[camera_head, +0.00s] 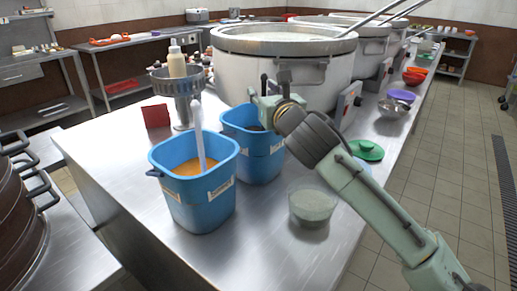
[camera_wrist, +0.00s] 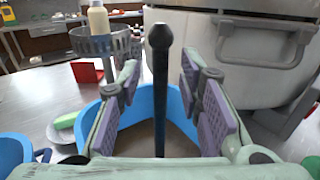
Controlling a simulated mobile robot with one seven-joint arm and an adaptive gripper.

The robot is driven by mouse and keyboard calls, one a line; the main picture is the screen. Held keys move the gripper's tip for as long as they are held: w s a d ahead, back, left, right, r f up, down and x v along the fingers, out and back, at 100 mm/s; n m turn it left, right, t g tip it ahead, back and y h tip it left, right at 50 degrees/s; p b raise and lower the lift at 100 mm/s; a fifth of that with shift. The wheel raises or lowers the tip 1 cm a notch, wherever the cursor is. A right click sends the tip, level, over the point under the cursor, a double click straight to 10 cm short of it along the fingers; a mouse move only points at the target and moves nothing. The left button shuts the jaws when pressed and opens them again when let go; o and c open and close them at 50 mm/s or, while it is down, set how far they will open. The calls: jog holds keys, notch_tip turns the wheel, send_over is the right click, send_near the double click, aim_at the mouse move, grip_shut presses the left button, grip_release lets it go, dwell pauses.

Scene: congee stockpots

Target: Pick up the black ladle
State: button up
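The black ladle (camera_wrist: 160,95) shows in the wrist view as a dark upright handle with a rounded knob end. It stands in a blue bucket (camera_wrist: 128,110), and its bowl is hidden. My gripper (camera_wrist: 158,88) is open, with one padded finger on each side of the handle and visible gaps between. In the head view my gripper (camera_head: 268,98) is above the rear blue bucket (camera_head: 258,162), in front of the large pot. The ladle is not clearly distinguishable there.
A front blue bucket (camera_head: 197,208) holds orange food and a pale-handled utensil (camera_head: 198,140). A large steel pot (camera_head: 285,70) stands close behind my gripper. A glass bowl (camera_head: 312,204), a green lid (camera_head: 366,150) and a red card (camera_head: 156,116) are nearby.

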jog(key=shift+c, duration=0.5)
grip_shut()
